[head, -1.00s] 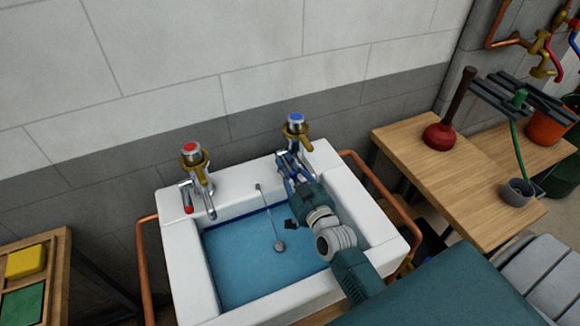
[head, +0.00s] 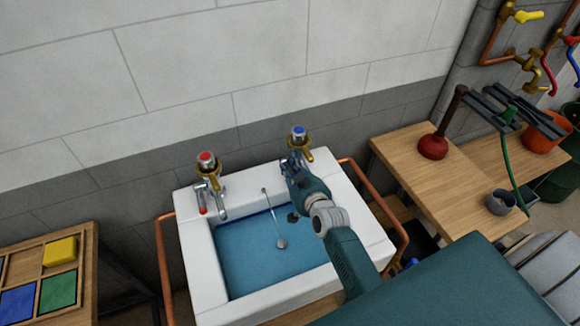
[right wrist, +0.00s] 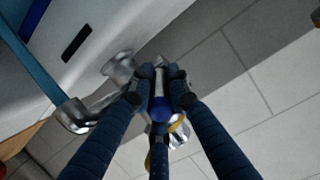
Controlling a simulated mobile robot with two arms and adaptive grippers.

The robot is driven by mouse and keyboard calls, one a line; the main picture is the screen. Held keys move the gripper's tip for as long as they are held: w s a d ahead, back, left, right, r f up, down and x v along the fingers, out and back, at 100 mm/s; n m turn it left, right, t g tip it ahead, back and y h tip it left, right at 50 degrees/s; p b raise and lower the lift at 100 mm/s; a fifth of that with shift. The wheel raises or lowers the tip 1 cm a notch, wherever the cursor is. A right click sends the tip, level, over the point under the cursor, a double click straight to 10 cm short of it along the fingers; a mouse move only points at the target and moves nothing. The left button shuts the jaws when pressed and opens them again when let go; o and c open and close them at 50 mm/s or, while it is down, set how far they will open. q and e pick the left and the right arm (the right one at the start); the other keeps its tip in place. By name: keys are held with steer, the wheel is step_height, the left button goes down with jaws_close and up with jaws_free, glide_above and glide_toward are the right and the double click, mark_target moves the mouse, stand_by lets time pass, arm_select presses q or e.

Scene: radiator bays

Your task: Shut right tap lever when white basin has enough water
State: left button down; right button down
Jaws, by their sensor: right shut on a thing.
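The white basin (head: 192,262) holds blue water (head: 262,262), its surface near a dark blue line on the inner back wall. The right tap (head: 299,140), with a blue cap, stands at the basin's back right. My right gripper (head: 288,168) is at this tap's front. In the right wrist view its dark fingers (right wrist: 160,95) are shut around the blue-ended lever (right wrist: 161,108). There a light blue stream (right wrist: 38,75) runs from the chrome spout (right wrist: 76,114). The head view hides the lever and spout behind my gripper. My left gripper is out of view.
The left tap (head: 206,170), red-capped with a red-tipped lever, stands at the back left. A chained plug (head: 281,243) shows in the basin. Copper pipes (head: 374,195) flank it. A wooden bench (head: 415,170) with a plunger (head: 433,146) is at right, a tray (head: 90,262) at left.

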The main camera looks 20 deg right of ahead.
steer(key=shift+s+a+f, duration=0.1)
steer(key=shift+s+f, duration=0.05)
steer(key=shift+f, duration=0.25)
steer(key=c, duration=1.6)
jaws_free()
steer(key=shift+r, duration=0.1)
steer(key=shift+c, duration=0.2)
steer(key=shift+r, duration=0.15)
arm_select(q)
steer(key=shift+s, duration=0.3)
arm_select(e)
steer(key=v, duration=1.1)
steer(key=shift+s, duration=0.4)
steer(key=shift+r, duration=0.1)
